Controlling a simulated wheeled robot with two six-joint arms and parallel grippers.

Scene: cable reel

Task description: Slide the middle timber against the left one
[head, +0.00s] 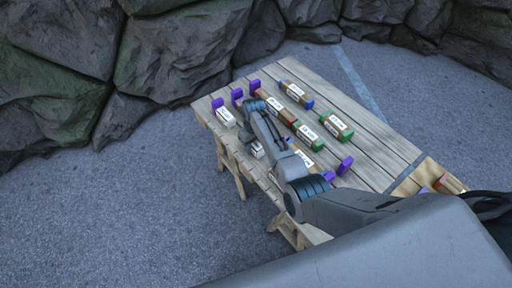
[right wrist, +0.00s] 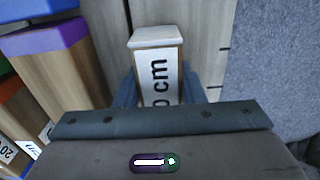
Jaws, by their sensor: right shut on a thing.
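My right gripper (right wrist: 158,98) is shut on a white-capped timber (right wrist: 155,42) with a label that ends in "0 cm". In the head view the right arm reaches over the table from the lower right and hides most of this spot. A white end (head: 257,150) shows beside the arm there. Another white-ended, labelled timber (head: 225,117) lies at the table's left end, apart from the gripper. I cannot tell for sure which timbers are the left and middle ones. My left gripper is not in view.
The plank table (head: 380,155) also bears a red-ended timber (head: 275,108), a blue-ended one (head: 297,94), green-ended ones (head: 337,126) and several purple uprights (head: 237,96). A tray (head: 418,178) with more pieces stands at the right. Rocks (head: 180,55) lie behind.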

